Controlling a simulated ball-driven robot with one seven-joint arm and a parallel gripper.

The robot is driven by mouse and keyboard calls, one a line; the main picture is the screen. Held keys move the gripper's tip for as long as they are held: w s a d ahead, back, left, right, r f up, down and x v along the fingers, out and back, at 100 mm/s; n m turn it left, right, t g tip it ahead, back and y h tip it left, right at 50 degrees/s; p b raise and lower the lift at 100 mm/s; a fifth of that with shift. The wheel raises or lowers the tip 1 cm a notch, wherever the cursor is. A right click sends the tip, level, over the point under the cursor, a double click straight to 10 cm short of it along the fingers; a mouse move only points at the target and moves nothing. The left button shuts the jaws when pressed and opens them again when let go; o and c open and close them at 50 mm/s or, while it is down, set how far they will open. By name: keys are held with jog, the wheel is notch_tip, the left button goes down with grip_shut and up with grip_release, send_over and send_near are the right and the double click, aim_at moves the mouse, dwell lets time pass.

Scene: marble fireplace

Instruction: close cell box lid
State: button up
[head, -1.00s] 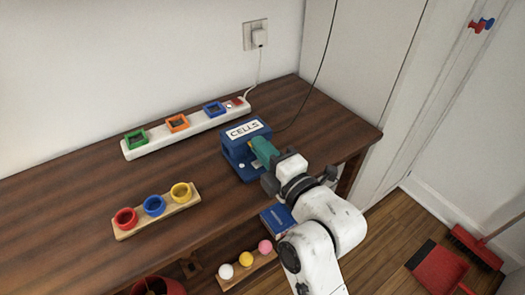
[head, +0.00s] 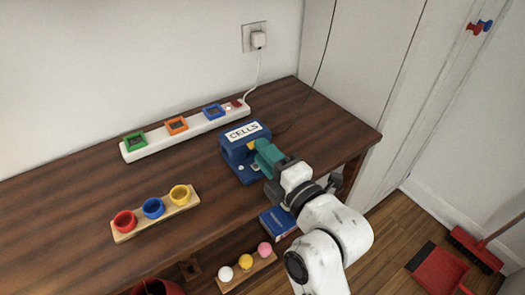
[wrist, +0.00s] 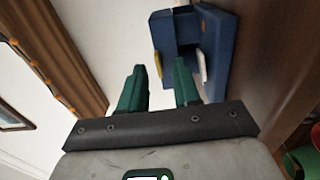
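The blue cell box (head: 233,152) stands near the right end of the wooden table, with a white "CELLS" label (head: 243,132) on its raised rear part, which looks like the lid. A small yellow part shows beside my fingers. The box (wrist: 220,45) also shows at the top of the wrist view, with a yellow piece on its left and a white piece on its right. My gripper (head: 262,153) has teal fingers at the box's right side; contact is unclear. In the wrist view my gripper (wrist: 160,80) has its fingers apart with nothing between them.
A white power strip (head: 190,131) with green, orange and blue square sockets lies at the back. A wooden rack (head: 158,212) with red, blue and yellow cups is front left. A blue box (head: 278,222) and several balls sit lower down. The table's left side is clear.

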jog(key=v, duration=0.9)
jog(key=shift+s+b, duration=0.2)
jog(key=shift+b, duration=0.2)
jog(key=shift+d, duration=0.1)
jog(key=s+d+f+m+g+h, duration=0.3)
jog(key=s+d+f+m+g, duration=0.1)
jog(key=s+d+f+m, duration=0.3)
jog(key=s+d+f+m+g+h, duration=0.3)
jog(key=s+d+f+m+g, duration=0.15)
jog(key=f+m, duration=0.4)
jog(key=s+d+f+m+g+h, duration=0.3)
jog(key=s+d+f+m, duration=0.3)
jog(key=f, duration=0.4)
jog(key=s+d+f+m+g+h, duration=0.1)
jog(key=s+d+m+g, duration=0.25)
jog(key=s, duration=0.35)
notch_tip(320, 180, up, 17)
jog(key=t+p, duration=0.1)
jog(key=p, duration=1.6)
jog(key=shift+d, duration=0.3)
